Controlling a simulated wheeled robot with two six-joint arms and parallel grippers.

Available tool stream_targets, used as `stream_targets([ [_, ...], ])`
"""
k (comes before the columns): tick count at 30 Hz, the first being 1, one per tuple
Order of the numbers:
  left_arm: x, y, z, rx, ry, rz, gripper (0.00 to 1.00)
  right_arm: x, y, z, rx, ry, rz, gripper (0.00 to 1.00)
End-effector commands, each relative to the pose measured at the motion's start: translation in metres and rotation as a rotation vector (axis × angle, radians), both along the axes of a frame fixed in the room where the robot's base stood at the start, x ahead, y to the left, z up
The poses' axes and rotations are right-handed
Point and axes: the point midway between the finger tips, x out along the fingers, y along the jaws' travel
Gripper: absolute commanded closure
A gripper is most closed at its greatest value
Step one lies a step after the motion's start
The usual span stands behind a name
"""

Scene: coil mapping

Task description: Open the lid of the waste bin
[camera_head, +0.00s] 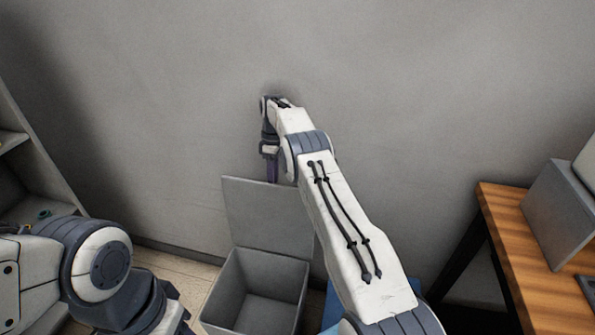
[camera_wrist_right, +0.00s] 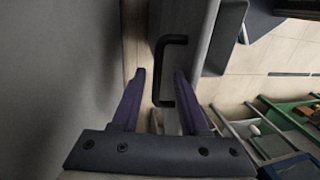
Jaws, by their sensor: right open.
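The grey waste bin (camera_head: 262,292) stands on the floor against the wall, and its empty inside shows. Its lid (camera_head: 262,212) is raised and stands roughly upright at the back of the bin. My right gripper (camera_head: 272,178) points down at the lid's top edge, partly hidden by my arm. In the right wrist view its purple fingers (camera_wrist_right: 160,75) are apart. A black handle (camera_wrist_right: 158,72) on the grey lid (camera_wrist_right: 190,25) appears between them; I cannot tell whether they touch it. My left arm is at the lower left, with its fingertips out of view.
A wooden table (camera_head: 535,265) with a grey box (camera_head: 560,215) stands at the right. A shelf (camera_head: 30,165) is at the left edge. The wall (camera_head: 150,110) is close behind the lid and right gripper. Something blue shows beside the bin, under my right arm.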

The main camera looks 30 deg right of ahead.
Motion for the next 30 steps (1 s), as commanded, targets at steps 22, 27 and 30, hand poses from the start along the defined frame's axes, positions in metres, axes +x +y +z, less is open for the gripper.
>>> stream_targets([
  [22, 0.0, 0.0, -0.021, 0.0, 0.0, 0.0, 0.5, -0.076, -0.069, 0.076, -0.001, 0.0, -0.004, 0.55],
  [27, 0.0, 0.0, -0.022, 0.0, 0.0, 0.0, 0.5, -0.086, -0.077, 0.083, 0.0, 0.0, -0.003, 0.55],
  [30, 0.0, 0.0, -0.022, 0.0, 0.0, 0.0, 0.5, -0.088, -0.079, 0.085, 0.0, 0.002, -0.002, 0.55],
])
